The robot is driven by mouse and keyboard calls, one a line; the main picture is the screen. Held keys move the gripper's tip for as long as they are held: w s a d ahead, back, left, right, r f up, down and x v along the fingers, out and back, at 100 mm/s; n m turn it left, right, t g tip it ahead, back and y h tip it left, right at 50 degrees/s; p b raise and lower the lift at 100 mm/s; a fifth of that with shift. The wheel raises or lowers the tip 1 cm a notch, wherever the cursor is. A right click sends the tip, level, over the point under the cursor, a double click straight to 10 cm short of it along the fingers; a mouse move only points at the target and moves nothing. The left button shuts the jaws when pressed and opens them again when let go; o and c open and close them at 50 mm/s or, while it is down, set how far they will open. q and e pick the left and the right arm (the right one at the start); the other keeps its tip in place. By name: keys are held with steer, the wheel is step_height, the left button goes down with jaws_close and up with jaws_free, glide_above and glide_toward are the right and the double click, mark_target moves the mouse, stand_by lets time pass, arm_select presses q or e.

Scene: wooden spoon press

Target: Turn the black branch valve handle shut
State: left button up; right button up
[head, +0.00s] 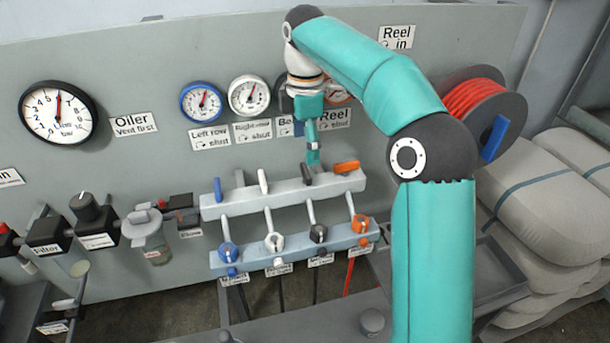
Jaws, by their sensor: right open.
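The black branch valve handle (307,174) is on the upper grey manifold (236,203), between the white handle (263,181) and the orange handle (346,167). The black handle stands roughly upright in the picture, like the white and blue (217,190) ones; the orange handle lies crosswise. My right gripper (314,158) points down, open, at the upper end of the black handle. I cannot tell whether it touches the handle. My right arm partly hides the gauges and labels behind it. My left gripper is not in view.
Below the manifold, a lower bar carries blue, white, black (318,233) and orange (360,223) knobs. A hose reel (478,105) and stacked sacks (545,190) are at the right. The filter (86,215) and oiler units are at the left.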

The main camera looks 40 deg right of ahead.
mark_target(305, 170)
step_height(305, 170, down, 7)
steer(key=shift+r+b, duration=0.2)
steer(key=shift+b, duration=0.2)
